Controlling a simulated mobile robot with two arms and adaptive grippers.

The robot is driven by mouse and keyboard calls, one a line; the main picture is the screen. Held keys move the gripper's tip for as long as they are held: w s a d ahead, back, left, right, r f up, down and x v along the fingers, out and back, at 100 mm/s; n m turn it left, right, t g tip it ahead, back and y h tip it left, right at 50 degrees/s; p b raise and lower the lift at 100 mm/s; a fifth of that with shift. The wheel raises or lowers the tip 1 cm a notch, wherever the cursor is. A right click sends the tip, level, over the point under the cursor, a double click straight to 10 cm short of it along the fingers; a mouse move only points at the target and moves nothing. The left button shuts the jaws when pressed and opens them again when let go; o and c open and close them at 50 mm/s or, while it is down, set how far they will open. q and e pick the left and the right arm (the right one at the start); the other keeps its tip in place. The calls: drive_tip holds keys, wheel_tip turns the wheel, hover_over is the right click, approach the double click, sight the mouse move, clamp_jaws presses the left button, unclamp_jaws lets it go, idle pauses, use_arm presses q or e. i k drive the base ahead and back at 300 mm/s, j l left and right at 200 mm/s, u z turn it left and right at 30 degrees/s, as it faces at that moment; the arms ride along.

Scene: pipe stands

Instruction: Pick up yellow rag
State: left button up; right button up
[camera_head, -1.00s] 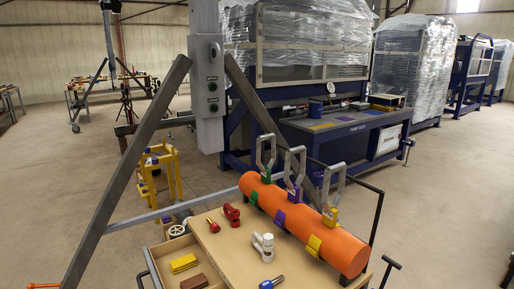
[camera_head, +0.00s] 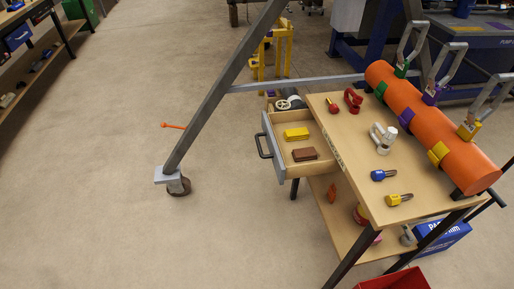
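A yellow folded block-like thing (camera_head: 297,134), which looks like the yellow rag, lies in the open drawer (camera_head: 268,130) at the left side of the wooden table. A brown folded thing (camera_head: 305,154) lies in the same drawer, just nearer than the yellow one. Neither of my grippers shows in the head view, and nothing touches the yellow rag.
The table top (camera_head: 340,125) holds an orange pipe (camera_head: 430,125) with coloured clamps, red tools, a white fitting (camera_head: 383,138) and padlock-like pieces. A grey slanted frame leg (camera_head: 220,90) stands left of the drawer. Open floor (camera_head: 100,180) lies left; a red bin (camera_head: 393,281) sits below.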

sight(296, 134)
drive_tip(key=z, duration=1)
drive_tip(key=i+j, duration=0.1)
drive_tip(key=j, duration=0.2)
drive_tip(key=i+j, duration=0.1)
drive_tip(key=j, duration=0.15)
drive_tip(key=z, duration=0.05)
